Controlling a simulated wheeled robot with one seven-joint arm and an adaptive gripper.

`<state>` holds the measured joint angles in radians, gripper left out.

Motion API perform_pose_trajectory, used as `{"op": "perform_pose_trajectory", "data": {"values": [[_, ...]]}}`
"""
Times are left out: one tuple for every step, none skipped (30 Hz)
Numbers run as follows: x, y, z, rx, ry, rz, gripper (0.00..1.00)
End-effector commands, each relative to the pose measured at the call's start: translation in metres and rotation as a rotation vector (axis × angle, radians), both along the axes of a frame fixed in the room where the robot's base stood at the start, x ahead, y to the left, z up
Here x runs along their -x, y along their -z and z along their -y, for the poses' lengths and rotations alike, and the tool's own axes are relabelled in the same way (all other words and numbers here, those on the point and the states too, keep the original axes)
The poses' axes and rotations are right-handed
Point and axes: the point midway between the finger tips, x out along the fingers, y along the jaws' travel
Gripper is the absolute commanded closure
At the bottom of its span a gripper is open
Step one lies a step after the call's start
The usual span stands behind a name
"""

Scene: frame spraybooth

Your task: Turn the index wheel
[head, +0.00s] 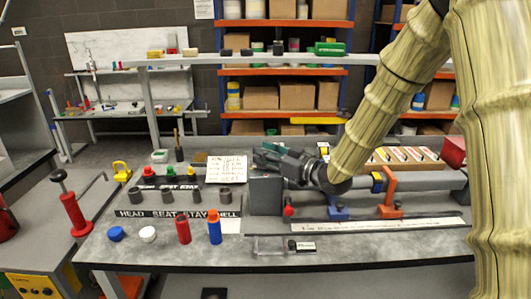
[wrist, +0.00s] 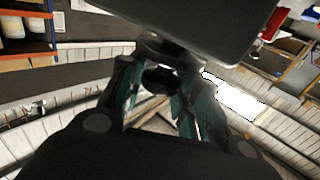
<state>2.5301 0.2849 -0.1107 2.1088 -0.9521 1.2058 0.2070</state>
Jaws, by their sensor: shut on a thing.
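My gripper (head: 268,158) comes in from the right in the head view and sits at the top of a grey box-like housing (head: 264,197) on the bench. In the wrist view my gripper (wrist: 160,82) has its two green fingers on either side of a small dark round part, the index wheel (wrist: 158,77), and is shut on it. A large dark surface (wrist: 205,18) lies just beyond the fingertips. In the head view the fingers and wrist hide the wheel. Its turn position cannot be read.
A horizontal grey tube (head: 430,181) with blue (head: 338,210) and orange (head: 389,198) supports runs right of the housing. A white written card (head: 227,169) stands close left of my gripper. Red (head: 183,230) and blue (head: 214,226) bottles stand in front. The bench's front middle is mostly clear.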

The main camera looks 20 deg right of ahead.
Motion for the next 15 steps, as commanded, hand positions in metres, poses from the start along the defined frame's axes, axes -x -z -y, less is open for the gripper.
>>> {"op": "perform_pose_trajectory", "data": {"values": [[-0.0007,-0.001,0.0017,-0.001,-0.019,0.001,0.92],[-0.0007,-0.001,0.0016,0.0,-0.03,0.0,0.92],[-0.0006,-0.0011,0.0015,0.0,-0.046,0.0,0.92],[-0.0008,-0.0012,0.0016,-0.001,-0.056,0.001,0.92],[-0.0008,-0.0012,0.0016,0.0,-0.066,0.001,0.92],[-0.0009,-0.0012,0.0016,0.0,-0.077,0.001,0.92],[-0.0007,-0.0011,0.0013,0.0,-0.085,0.001,0.92],[-0.0007,-0.001,0.0013,-0.001,-0.091,0.001,0.92],[-0.0006,-0.0008,0.0012,-0.001,-0.1,0.001,0.92],[-0.0005,-0.0007,0.001,0.0,-0.105,0.0,0.92],[-0.0006,-0.0007,0.001,0.0,-0.109,0.0,0.92],[-0.0006,-0.0006,0.0009,-0.001,-0.114,0.001,0.92],[-0.0007,-0.0006,0.0008,0.0,-0.116,0.001,0.92],[-0.0007,-0.0006,0.0008,0.0,-0.119,0.001,0.92],[-0.0007,-0.0006,0.0008,0.0,-0.122,0.001,0.92]]}}
